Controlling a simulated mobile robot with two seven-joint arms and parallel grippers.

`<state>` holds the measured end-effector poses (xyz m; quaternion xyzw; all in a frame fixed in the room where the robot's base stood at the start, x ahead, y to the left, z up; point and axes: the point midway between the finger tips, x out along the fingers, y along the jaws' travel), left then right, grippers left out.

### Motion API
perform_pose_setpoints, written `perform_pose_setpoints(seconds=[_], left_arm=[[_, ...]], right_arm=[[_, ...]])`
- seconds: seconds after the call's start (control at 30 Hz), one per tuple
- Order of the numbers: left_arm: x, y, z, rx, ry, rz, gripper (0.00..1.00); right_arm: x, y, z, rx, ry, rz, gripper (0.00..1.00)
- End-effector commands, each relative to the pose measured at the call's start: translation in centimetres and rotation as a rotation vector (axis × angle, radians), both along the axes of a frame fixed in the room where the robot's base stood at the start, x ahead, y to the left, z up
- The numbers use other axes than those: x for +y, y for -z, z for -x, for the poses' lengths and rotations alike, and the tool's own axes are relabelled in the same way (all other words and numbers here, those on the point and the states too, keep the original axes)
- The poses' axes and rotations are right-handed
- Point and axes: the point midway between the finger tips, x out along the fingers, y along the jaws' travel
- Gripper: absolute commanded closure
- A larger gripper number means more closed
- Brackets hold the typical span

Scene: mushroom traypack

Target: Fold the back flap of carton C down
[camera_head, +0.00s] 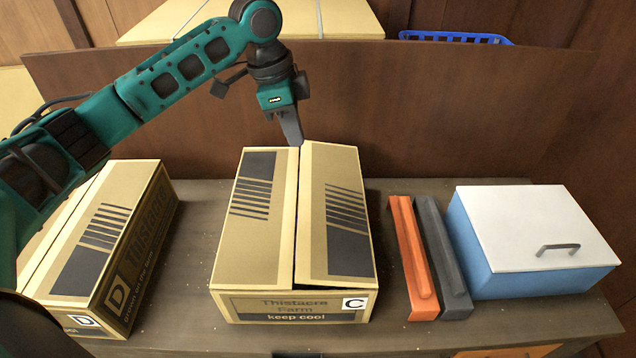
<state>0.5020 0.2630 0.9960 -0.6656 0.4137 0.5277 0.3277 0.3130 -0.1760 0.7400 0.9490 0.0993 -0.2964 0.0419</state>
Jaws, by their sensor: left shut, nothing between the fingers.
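Carton C (292,306) stands mid-table, its white C label on the front face. Its left top flap (252,215) and right top flap (336,220) lie over the top, with a narrow dark gap between them. The right flap looks slightly raised along its inner edge. I cannot make out a separate back flap; the far end is partly covered by my gripper and the top flaps. My left gripper (291,137) is shut and empty, pointing down at the far end of the gap. I cannot tell whether it touches the carton. My right gripper is not in view.
Carton D (137,250) stands at the left under my left arm. Right of carton C lie an orange bar (411,262) and a dark grey bar (443,262), then a blue box (520,283) with a white handled lid. A brown panel (450,110) rises behind the table.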

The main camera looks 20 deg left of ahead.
Motion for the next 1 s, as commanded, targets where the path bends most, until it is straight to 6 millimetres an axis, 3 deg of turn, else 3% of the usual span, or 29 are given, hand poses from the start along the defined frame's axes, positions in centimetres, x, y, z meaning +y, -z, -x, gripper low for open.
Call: perform_pose_setpoints(seconds=[0.27, 0.7, 1.0], left_arm=[[-0.3, 2.2, 0.2, 0.008, 0.011, -0.011, 1.00], [-1.7, 11.0, -0.5, 0.008, 0.008, -0.011, 1.00], [-1.2, 13.7, -0.3, 0.005, 0.009, -0.011, 1.00]], right_arm=[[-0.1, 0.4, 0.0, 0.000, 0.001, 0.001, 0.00], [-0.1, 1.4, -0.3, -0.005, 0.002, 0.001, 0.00], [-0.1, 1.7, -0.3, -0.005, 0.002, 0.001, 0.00]])
